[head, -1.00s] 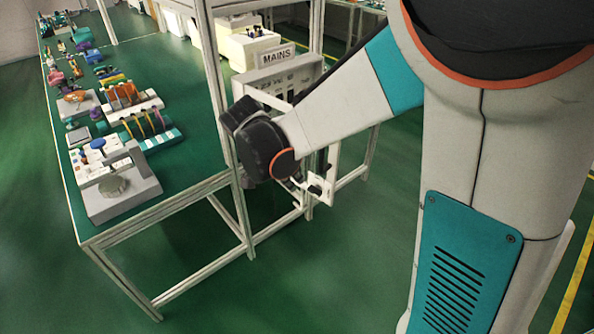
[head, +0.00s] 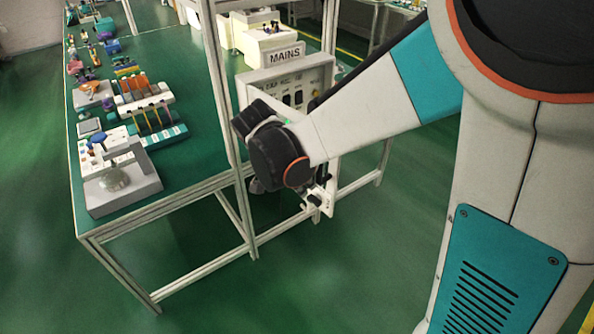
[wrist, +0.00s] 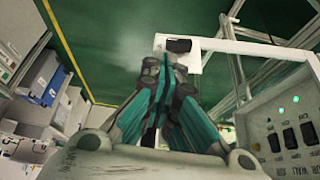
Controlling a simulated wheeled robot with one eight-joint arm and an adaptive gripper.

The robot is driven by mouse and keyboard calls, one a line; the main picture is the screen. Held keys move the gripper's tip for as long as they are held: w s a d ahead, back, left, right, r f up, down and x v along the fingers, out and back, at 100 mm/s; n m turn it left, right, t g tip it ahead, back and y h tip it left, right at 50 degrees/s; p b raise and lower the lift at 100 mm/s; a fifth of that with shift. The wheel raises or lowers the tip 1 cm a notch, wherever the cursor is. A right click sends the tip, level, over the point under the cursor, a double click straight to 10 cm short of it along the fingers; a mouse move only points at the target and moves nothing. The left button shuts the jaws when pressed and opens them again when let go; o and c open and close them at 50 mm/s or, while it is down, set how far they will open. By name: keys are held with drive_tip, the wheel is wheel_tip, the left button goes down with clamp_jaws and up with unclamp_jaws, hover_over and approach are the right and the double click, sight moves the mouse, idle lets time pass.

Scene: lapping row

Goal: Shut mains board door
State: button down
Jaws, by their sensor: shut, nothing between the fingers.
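The mains board (head: 318,78) is a pale grey box with dark switches on its face, under a MAINS sign. In the wrist view the board (wrist: 255,120) is at the right, with black switches and lit green lamps. Its white-framed door (wrist: 225,46) stands open, away from the switch face, with a dark block (wrist: 179,45) at its upper left corner. Part of the door (head: 328,192) shows below my wrist in the head view. My gripper (wrist: 168,66) is shut and empty, its tips overlapping the door frame in the picture; I cannot tell whether they touch.
A green-topped bench (head: 190,165) with tools, racks and a grey clamp-like device (head: 125,188) stands at the left. A pale frame post (head: 222,100) rises between bench and board. Grey shelving with boxes (wrist: 45,80) shows in the wrist view. Green floor (head: 330,280) is clear in front.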

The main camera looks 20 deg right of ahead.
drive_tip(key=shift+d, duration=0.15)
drive_tip(key=w+d+n+t+y, duration=0.15)
drive_tip(key=w+d+n, duration=0.25)
drive_tip(key=w+d, duration=0.5)
drive_tip(key=w+d+n+t+y, duration=0.15)
drive_tip(key=w+d+n, duration=0.3)
drive_tip(key=d, duration=0.85)
drive_tip(key=w+d+n+y+p, duration=0.1)
drive_tip(key=w+d+n, duration=0.2)
drive_tip(key=w, duration=0.9)
drive_tip(key=w+d+n+y+p, duration=0.1)
drive_tip(key=w+d+n, duration=0.2)
drive_tip(key=w, duration=0.9)
drive_tip(key=shift+n+t+y, duration=0.4)
drive_tip(key=shift+n, duration=0.65)
drive_tip(key=shift+w+a+r, duration=0.1)
drive_tip(key=shift+r, duration=0.05)
